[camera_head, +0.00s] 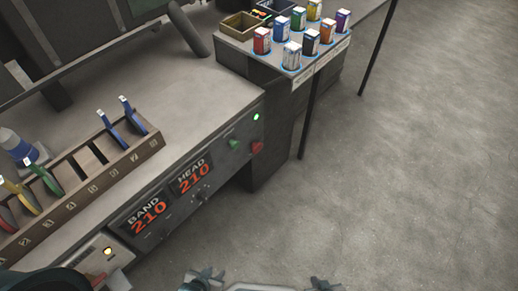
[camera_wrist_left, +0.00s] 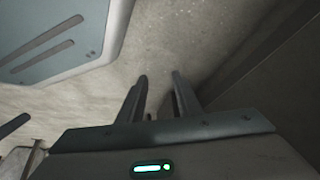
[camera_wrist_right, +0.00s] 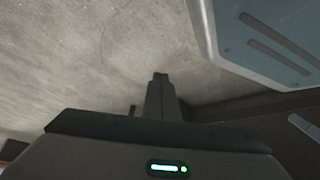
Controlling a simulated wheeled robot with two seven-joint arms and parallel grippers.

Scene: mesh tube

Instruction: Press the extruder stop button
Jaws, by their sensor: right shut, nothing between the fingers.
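A red button (camera_head: 257,147) sits on the front panel (camera_head: 215,150) of the machine bench, near its right end. A green button (camera_head: 233,143) is just left of it, and a lit green lamp (camera_head: 256,117) is above it. I cannot read any label by the buttons. My left gripper (camera_wrist_left: 160,75) has its fingers apart with nothing between them, over the floor. My right gripper (camera_wrist_right: 160,75) has its fingers together and empty, also over the floor. Neither gripper is clearly seen in the head view, and no button shows in the wrist views.
Red displays (camera_head: 148,214) read BAND 210 and HEAD 210. A slotted rack (camera_head: 150,145) with coloured handles stands on the bench. Several coloured boxes stand on a side shelf (camera_head: 240,45). The floor (camera_head: 400,180) at right is clear.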

